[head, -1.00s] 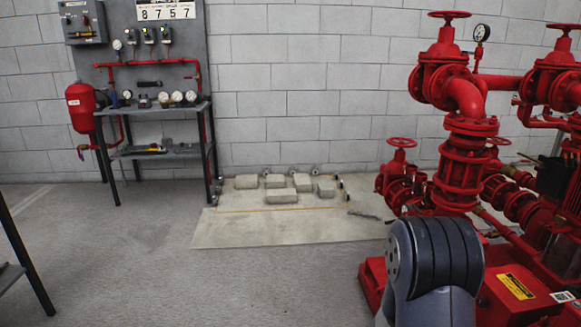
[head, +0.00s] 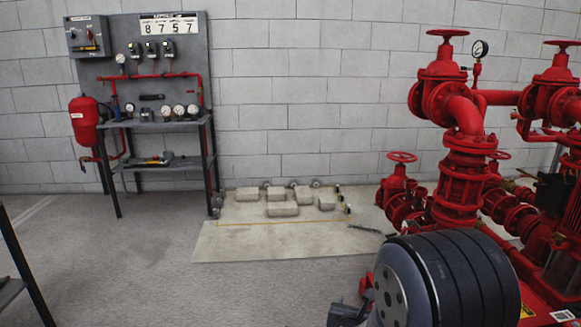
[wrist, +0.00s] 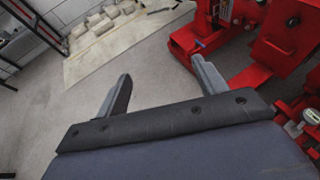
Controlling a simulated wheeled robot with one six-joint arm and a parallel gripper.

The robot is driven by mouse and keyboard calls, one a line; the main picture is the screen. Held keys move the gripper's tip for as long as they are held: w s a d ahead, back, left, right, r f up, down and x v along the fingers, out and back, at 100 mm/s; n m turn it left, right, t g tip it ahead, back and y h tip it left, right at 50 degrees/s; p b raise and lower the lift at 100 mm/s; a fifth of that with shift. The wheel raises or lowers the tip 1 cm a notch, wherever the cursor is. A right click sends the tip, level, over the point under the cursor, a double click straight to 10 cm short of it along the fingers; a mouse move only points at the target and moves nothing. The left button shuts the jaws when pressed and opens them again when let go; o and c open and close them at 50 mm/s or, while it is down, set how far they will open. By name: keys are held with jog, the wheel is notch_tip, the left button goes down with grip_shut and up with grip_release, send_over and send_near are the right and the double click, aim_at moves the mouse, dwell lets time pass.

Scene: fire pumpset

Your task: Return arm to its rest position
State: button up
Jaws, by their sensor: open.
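My gripper (wrist: 160,88) is open in the wrist view, its two grey fingers apart with nothing between them but bare floor. It hangs above the grey floor, close to the red base of the pump set (wrist: 235,45). In the head view a large dark ribbed joint of my arm fills the lower right. A small grey part of my arm shows at its lower left; the fingers are not clear there.
The red pump set (head: 460,160) stands at the right. A concrete slab (head: 260,240) with several blocks (head: 282,210) lies by the back wall. A shelf table (head: 160,124) with gauges stands at the left. Another table (head: 10,272) edges in at far left. The middle floor is clear.

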jog(key=shift+a+r, duration=0.2)
jog(key=shift+a, duration=0.15)
